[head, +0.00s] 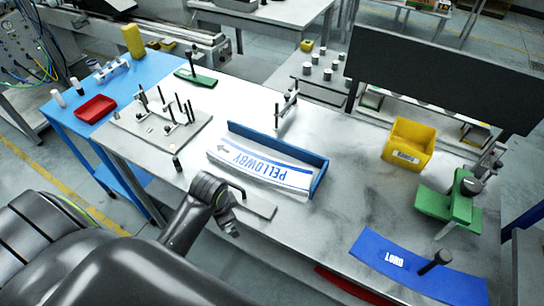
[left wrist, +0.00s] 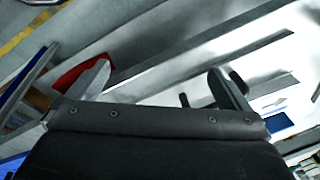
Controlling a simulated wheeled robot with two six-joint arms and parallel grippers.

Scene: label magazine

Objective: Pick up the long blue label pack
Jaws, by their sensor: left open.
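A long white label pack (head: 262,170) with blue "PELLOWBY" lettering and an arrow lies on the grey table, against a blue angled wall (head: 280,147). I cannot tell for sure which is the task's pack. My left gripper (head: 236,210) is at the table's front edge, just in front of the white pack and apart from it. Its fingers are spread and empty in the left wrist view (left wrist: 162,85). My right gripper is not in view.
A metal plate with several pegs (head: 160,128) stands left of the pack. A yellow bin (head: 408,145) and a green clamp fixture (head: 450,205) stand to the right. A dark panel (head: 440,80) rises behind. The table's middle right is clear.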

